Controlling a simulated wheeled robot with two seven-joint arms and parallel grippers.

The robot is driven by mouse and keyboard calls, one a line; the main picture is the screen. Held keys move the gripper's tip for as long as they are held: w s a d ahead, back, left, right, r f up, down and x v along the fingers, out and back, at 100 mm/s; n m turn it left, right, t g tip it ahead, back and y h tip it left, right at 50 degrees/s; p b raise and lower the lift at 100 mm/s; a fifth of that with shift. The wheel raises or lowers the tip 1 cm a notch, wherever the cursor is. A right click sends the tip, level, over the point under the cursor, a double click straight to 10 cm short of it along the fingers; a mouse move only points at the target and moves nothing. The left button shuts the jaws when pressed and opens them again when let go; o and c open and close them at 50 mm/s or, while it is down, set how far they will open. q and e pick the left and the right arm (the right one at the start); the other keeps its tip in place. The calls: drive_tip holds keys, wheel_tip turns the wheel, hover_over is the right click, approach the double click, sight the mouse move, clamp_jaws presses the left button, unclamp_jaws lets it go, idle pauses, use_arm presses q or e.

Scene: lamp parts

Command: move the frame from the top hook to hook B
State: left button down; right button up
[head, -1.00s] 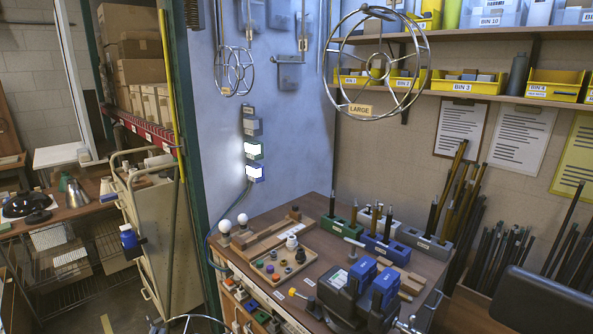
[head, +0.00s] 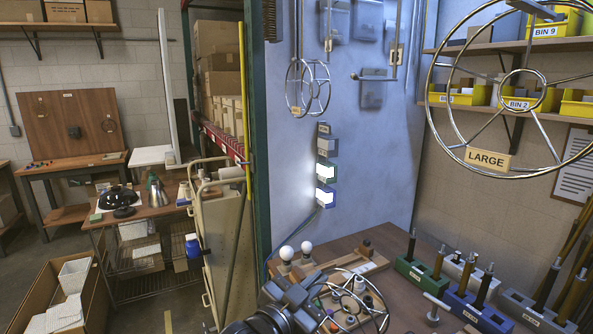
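My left gripper (head: 306,302) comes in at the bottom centre of the head view. It appears shut on a round wire frame (head: 383,323), a ring with spokes held above the workbench. The exact finger contact is too small to see clearly. Another pair of wire rings (head: 291,90) with a small tan tag hangs on the blue wall panel. A big wire frame with a LARGE tag (head: 487,158) hangs at the right, nearer to me. Small tags mark a wall hook (head: 328,45) and a second hook rod (head: 394,55); their letters are unreadable. My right gripper is out of view.
The workbench (head: 402,285) below holds bulbs (head: 286,253), a green block (head: 420,272) and a blue block (head: 478,312) with upright rods. A green rack post (head: 258,130) and a cart (head: 225,240) stand left of the panel. Open air lies before the panel.

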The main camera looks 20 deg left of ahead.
use_arm(q)
drive_tip(key=w+d+r+m+g+h+p, duration=0.1)
drive_tip(key=w+d+r+m+g+h, duration=0.25)
drive_tip(key=r, duration=0.65)
drive_tip(key=d+r+m+g+h+p, duration=0.1)
drive_tip(key=d+r+m+g+h, duration=0.35)
drive_tip(key=r, duration=0.65)
drive_tip(key=w+a+r+n+t+p, duration=0.1)
drive_tip(key=a+r+t, duration=0.3)
drive_tip(key=a+r, duration=1)
wheel_tip(320, 180, up, 3)
drive_tip(key=shift+f+y+p, duration=0.2)
drive_tip(key=shift+y+p, duration=0.2)
drive_tip(key=shift+p, duration=0.15)
drive_tip(key=shift+w, duration=0.1)
drive_tip(key=f+x, duration=0.2)
drive_tip(key=x, duration=0.8)
